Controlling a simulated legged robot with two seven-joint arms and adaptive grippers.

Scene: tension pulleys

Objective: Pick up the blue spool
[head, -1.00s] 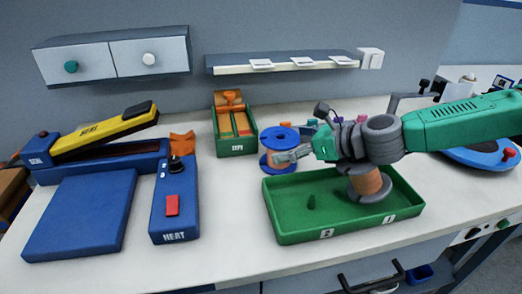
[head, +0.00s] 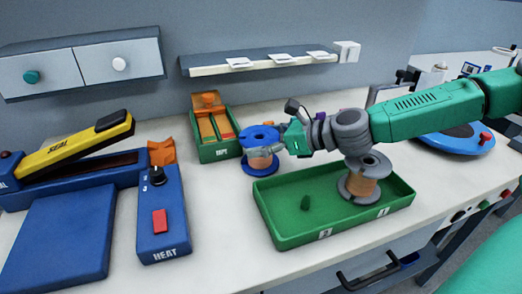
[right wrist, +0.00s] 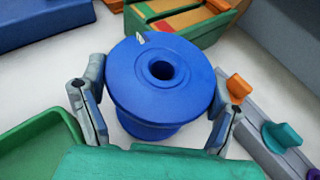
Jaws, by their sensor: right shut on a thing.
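The blue spool (head: 259,134) stands upright on the white bench, behind the left part of the green tray, with copper-coloured winding between its flanges. It also shows in the right wrist view (right wrist: 150,85), seen from above with its round centre hole. My right gripper (head: 267,149) is shut on the blue spool, with one finger on each side of it in the right wrist view. I cannot tell any gap between the spool and the bench. My left gripper is not in view.
A green parts box (head: 214,150) stands just behind left. The blue heat unit (head: 163,220) and sealer are at left. A shelf (head: 259,66) hangs above.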

